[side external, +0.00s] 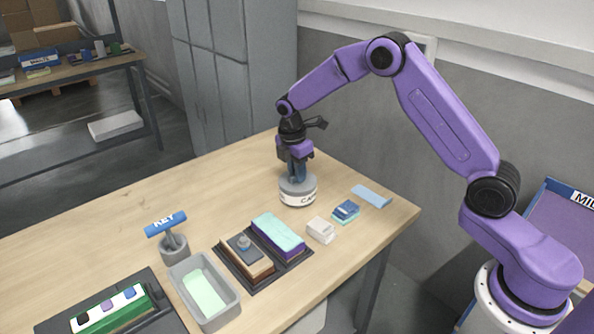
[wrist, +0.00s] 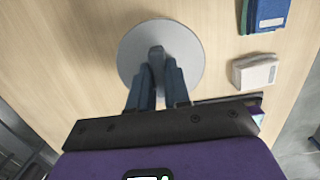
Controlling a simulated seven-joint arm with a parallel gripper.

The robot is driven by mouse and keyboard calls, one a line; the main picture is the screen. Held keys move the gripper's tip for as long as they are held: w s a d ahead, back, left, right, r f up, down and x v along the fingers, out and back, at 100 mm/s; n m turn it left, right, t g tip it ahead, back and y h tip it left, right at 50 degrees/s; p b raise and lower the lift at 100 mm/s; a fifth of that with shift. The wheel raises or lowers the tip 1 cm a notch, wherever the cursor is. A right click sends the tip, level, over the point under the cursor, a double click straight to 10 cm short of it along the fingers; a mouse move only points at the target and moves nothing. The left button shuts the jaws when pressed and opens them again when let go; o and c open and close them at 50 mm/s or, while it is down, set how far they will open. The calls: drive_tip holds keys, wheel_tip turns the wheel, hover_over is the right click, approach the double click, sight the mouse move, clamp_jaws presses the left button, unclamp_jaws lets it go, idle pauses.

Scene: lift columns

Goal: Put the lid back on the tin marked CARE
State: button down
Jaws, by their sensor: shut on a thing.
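The tin (side external: 298,197), white with dark lettering partly readable as "CA", stands upright on the wooden table below my gripper. The grey round lid (side external: 285,186) is at the top of the tin, roughly level and in line with it. I cannot tell whether it is fully seated. In the wrist view the lid (wrist: 133,48) is a grey disc with a grey knob (wrist: 156,54) at its middle. My gripper (side external: 297,175) points down with its blue fingers shut on the knob; the fingers also show in the wrist view (wrist: 158,70). The lid hides the tin there.
Right of the tin are a white box (side external: 321,230), a blue box (side external: 346,211) and a light blue flat piece (side external: 371,196). In front are a dark tray (side external: 236,277) with two blocks, a grey bin (side external: 222,316) and a "KEY" handle (side external: 166,224). The table's left back is clear.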

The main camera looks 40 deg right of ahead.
idle(0.4)
drive_tip(key=c, duration=0.5)
unclamp_jaws()
drive_tip(key=shift+r, duration=3.5)
clamp_jaws()
